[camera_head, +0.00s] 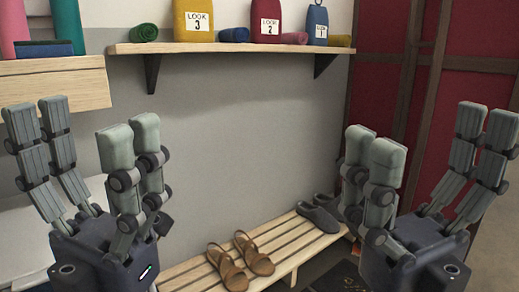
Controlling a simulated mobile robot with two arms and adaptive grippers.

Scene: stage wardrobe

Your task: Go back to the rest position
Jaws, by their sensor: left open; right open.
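My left gripper (85,130) is raised at the left of the head view, its fingers spread apart and nothing between them. My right gripper (430,140) is raised at the right, also with fingers spread and empty. Both point upward in front of the wall and touch none of the items in view. The fingers of the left gripper hide part of what lies behind them at the left.
A wall shelf (230,48) holds yellow (192,28), red (266,35) and blue (317,40) bags labelled LOOK, plus rolled cloths. A slatted bench (283,240) below bears brown sandals (253,253) and grey slippers (319,216). Red panels (448,80) stand right. The wall between grippers is clear.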

